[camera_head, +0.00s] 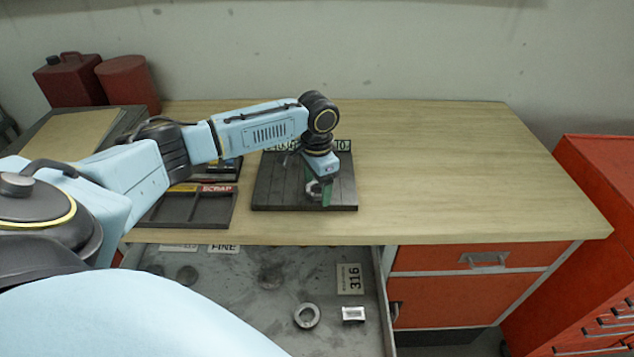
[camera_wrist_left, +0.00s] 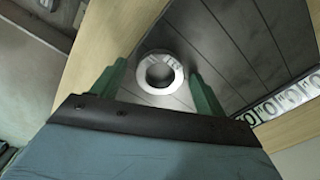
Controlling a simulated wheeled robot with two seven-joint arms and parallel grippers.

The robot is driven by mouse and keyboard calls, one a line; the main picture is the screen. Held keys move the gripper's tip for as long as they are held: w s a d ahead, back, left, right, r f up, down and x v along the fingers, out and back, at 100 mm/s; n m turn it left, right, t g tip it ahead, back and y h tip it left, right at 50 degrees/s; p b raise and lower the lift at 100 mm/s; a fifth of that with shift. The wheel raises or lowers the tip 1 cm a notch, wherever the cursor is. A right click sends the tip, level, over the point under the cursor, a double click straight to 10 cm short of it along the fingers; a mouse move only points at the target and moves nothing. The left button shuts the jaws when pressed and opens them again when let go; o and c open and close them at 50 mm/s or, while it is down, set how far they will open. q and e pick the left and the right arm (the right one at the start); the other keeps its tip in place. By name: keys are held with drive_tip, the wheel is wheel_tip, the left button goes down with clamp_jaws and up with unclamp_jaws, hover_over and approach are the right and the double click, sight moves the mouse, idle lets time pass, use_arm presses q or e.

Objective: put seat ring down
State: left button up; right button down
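The seat ring (camera_wrist_left: 160,72), a pale metal ring, lies flat on the dark slatted mat (camera_wrist_left: 235,40) in the left wrist view. It also shows in the head view (camera_head: 313,188), partly covered by my gripper. My left gripper (camera_head: 322,196) points down over the front part of the mat (camera_head: 275,190). In the left wrist view its two green fingers (camera_wrist_left: 157,78) stand on either side of the ring, with a narrow gap at each side. The gripper is open. My right gripper is not in view.
A tray marked SCRAP (camera_head: 195,207) stands left of the mat. An open drawer (camera_head: 235,285) below holds another ring (camera_head: 307,316), a small metal part (camera_head: 353,314) and a 316 label (camera_head: 349,279). The wooden bench (camera_head: 450,170) is clear at right. Red cans (camera_head: 68,80) stand back left.

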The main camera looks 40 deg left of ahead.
sight(317, 188)
use_arm(q)
drive_tip(key=shift+r, duration=0.1)
wheel_tip(317, 188, up, 12)
idle(0.5)
